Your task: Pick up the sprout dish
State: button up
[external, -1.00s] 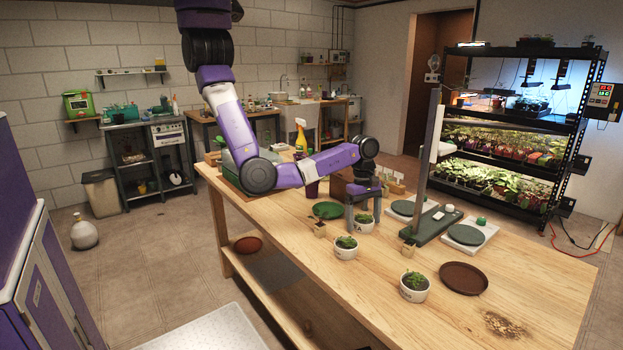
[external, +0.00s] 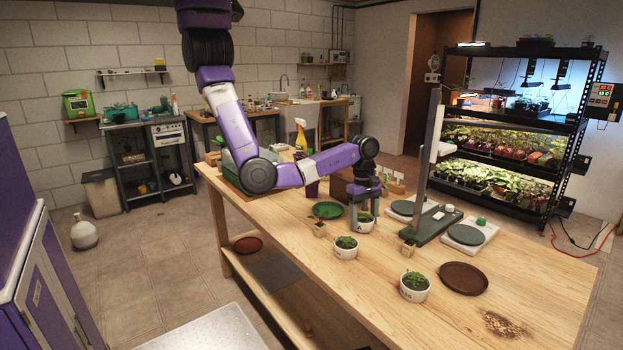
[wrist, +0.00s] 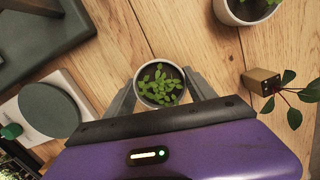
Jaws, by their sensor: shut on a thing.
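The sprout dish is a small white pot of green sprouts. In the wrist view the sprout dish (wrist: 160,85) sits between my two grey fingers, one on each side of its rim. In the external view the sprout dish (external: 365,226) stands upright at table level, partly hidden by my gripper (external: 365,214). My gripper points down and is shut on the dish; it also shows in the wrist view (wrist: 160,92).
Two other white pots with plants, a near one (external: 415,287) and a middle one (external: 345,247), stand on the wooden table (external: 400,325). A brown saucer (external: 464,279), a small wooden cube pot (external: 319,229), a green dish (external: 327,210) and a scale-like stand (external: 431,228) are nearby.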

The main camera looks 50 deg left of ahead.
aim_at(364, 218)
notch_tip(364, 218, up, 20)
jog(key=p, duration=0.5)
jog(key=shift+f, duration=0.2)
